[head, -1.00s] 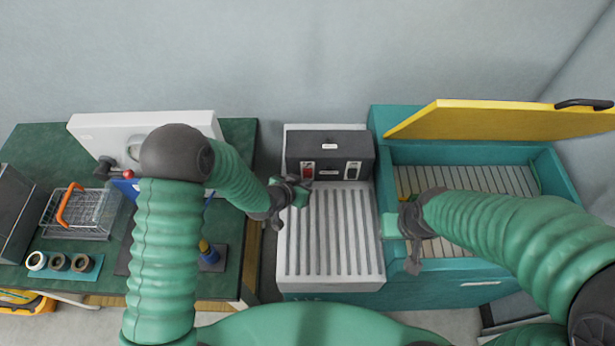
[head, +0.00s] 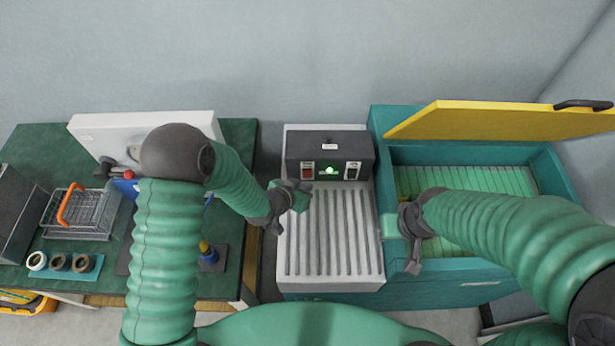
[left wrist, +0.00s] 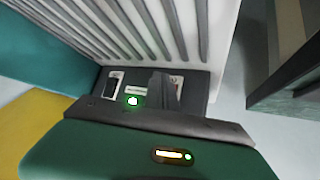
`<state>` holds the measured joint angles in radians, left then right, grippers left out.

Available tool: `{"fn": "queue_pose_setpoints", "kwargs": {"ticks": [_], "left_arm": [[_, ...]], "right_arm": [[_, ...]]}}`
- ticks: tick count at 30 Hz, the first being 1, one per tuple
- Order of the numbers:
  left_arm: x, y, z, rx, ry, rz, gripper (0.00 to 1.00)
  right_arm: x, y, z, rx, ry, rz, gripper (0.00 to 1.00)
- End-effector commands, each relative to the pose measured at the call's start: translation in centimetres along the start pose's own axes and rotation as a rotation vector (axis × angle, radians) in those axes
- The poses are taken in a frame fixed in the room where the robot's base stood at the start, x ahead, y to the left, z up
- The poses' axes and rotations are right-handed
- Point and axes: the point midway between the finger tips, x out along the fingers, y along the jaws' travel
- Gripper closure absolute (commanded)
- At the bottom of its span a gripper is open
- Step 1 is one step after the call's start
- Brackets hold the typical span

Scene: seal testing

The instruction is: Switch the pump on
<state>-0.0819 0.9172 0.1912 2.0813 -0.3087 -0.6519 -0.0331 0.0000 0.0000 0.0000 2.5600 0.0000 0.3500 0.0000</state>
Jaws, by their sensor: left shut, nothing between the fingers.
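A dark control box (head: 330,146) stands at the back of a white ribbed drainboard. Its front has a red switch (head: 307,170) on the left and a dark switch (head: 352,171) on the right. A green lamp (head: 330,170) between them is lit; it also glows in the left wrist view (left wrist: 133,100). My left gripper (head: 302,194) is shut and empty, just in front of and below the red switch. In the left wrist view its fingers (left wrist: 161,88) partly cover the panel; I cannot tell if they touch it. My right gripper (head: 414,256) is over the tank's left front edge, its jaws unclear.
The teal tank (head: 384,150) has its yellow lid (head: 500,121) raised; its slatted inside is tinted green. The green table (head: 20,155) at left holds a wire basket (head: 88,213), several rings on a teal strip and a white panel (head: 90,128).

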Motion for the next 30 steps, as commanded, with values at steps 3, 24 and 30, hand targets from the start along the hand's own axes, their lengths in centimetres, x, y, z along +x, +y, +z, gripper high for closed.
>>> {"fn": "queue_pose_setpoints", "kwargs": {"ticks": [3, 24, 30], "left_arm": [[-0.5, 0.4, 0.4, 0.0, -0.002, 0.001, 1.0], [-3.5, 2.5, 2.5, -0.001, 0.0, 0.0, 1.0], [-3.5, 2.5, 2.5, 0.0, 0.0, 0.0, 1.0]], "right_arm": [[-0.2, 0.0, 0.0, 0.0, 0.0, 0.0, 0.67], [-0.6, 0.0, -0.1, 0.0, 0.0, 0.0, 0.67], [-0.6, 0.0, -0.1, 0.0, 0.0, 0.0, 0.67]]}}
